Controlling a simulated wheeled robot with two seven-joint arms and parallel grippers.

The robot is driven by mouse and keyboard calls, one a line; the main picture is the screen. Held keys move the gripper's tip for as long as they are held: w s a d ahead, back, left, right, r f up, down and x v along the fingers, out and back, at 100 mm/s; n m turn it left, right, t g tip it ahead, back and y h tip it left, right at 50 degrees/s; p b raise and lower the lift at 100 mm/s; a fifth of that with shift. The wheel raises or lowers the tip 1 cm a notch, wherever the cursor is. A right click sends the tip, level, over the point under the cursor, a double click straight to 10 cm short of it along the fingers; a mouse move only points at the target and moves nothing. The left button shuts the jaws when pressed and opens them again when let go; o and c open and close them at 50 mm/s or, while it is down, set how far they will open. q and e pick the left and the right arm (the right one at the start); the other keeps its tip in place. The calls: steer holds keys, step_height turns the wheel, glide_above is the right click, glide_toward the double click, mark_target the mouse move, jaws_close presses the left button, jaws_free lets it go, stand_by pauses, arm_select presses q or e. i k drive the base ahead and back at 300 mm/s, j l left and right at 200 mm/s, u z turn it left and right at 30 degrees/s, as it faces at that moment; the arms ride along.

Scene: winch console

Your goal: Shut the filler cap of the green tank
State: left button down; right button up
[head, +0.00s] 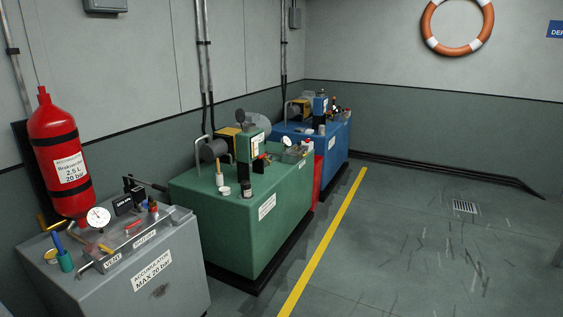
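The green tank (242,225) stands in the middle of the row, between a grey console and a blue tank. On its top are a grey motor-like cylinder (213,149), a green upright box (252,143), a small white round piece (226,191), a dark jar (247,189) and a slim white item with an orange top (219,175). I cannot tell which small part is the filler cap, or whether it is open. Neither of my grippers is in view.
The grey console (155,270) with gauge and levers is at front left, a red cylinder (62,150) behind it. The blue tank (332,138) is farther back. The floor right of the yellow line (322,245) is clear, with a drain grate (466,207).

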mark_target(239, 114)
steer(key=i+l, duration=0.15)
steer(key=i, duration=2.3)
steer(key=j+u, duration=0.05)
steer(key=j, duration=0.05)
